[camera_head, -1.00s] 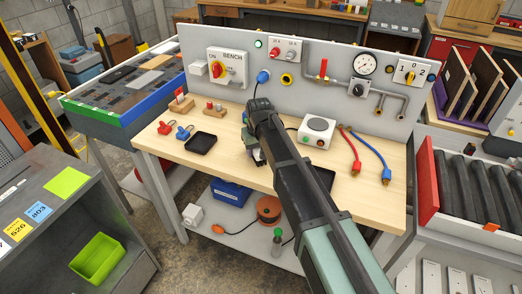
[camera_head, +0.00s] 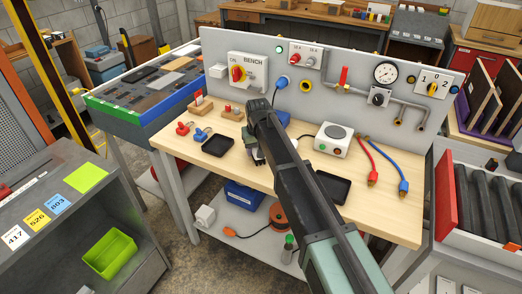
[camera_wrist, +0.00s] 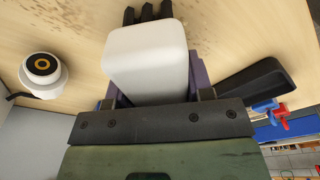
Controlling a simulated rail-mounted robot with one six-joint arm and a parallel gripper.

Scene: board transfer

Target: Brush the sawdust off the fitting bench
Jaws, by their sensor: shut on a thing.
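The fitting bench (camera_head: 380,215) has a pale wooden top and fills the middle of the head view. In the wrist view, brown sawdust specks (camera_wrist: 190,18) lie on the bench top, with more at the upper left (camera_wrist: 62,14). My gripper (camera_wrist: 155,76) is shut on a white block with black bristle-like tufts, seemingly a brush (camera_wrist: 148,52). The tufts point toward the bench top; I cannot tell whether they touch it. In the head view my arm hides most of the gripper and brush.
A black tray (camera_head: 217,146) and red and blue clamps (camera_head: 192,130) lie on the left of the bench. A panel (camera_head: 300,95) closes the back.

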